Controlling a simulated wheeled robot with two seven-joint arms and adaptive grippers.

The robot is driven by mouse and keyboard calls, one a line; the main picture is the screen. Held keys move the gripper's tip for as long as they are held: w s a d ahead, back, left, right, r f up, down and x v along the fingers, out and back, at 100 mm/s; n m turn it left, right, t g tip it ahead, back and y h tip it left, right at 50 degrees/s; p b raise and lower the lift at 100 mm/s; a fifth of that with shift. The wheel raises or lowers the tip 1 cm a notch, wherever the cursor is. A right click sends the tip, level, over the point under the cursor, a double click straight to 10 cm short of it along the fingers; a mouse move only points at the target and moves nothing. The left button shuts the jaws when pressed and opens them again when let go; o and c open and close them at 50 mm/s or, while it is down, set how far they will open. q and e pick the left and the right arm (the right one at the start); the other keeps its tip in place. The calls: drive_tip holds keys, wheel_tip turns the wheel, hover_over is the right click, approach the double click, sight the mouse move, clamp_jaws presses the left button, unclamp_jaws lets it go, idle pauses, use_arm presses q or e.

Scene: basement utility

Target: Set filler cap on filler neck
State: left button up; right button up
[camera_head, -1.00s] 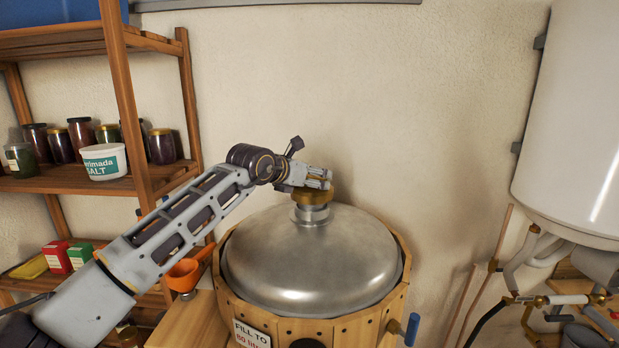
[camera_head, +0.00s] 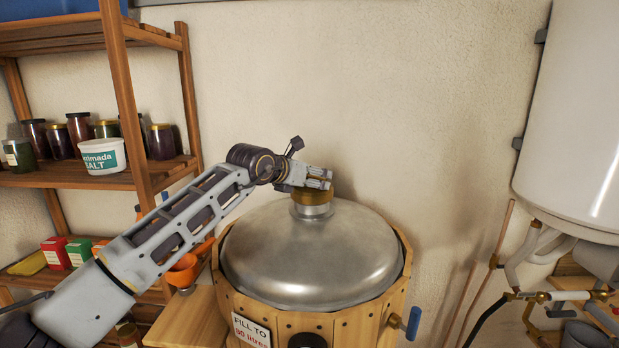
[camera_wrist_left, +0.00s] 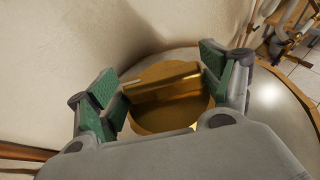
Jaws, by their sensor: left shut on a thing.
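The brass filler cap (camera_head: 312,197) is at the top of the silver filler neck (camera_head: 311,210), which rises from the middle of the domed metal lid (camera_head: 310,258). My left gripper (camera_head: 322,180) is shut on the cap from above. In the left wrist view the cap (camera_wrist_left: 172,100) shows as a gold disc with a raised bar, between the green-padded fingers of my left gripper (camera_wrist_left: 160,88). The cap looks level and in line with the neck; I cannot tell whether it is fully seated. The neck is hidden in the wrist view. My right gripper is not in view.
The lid sits on a wooden barrel (camera_head: 350,328) with a blue-handled tap (camera_head: 413,324). Wooden shelves (camera_head: 70,180) with jars stand at left, and an orange funnel (camera_head: 182,273) is beside the barrel. A white tank (camera_head: 580,120) hangs at right. The wall behind is bare.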

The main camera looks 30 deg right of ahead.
use_arm(q)
drive_tip(key=shift+f, duration=0.25)
drive_tip(key=o, duration=1.1)
drive_tip(key=shift+a+r, duration=0.1)
drive_tip(key=shift+a, duration=0.05)
drive_tip(key=v, duration=1.1)
drive_tip(key=shift+s+a, duration=0.2)
drive_tip(key=shift+a, duration=0.15)
idle(0.8)
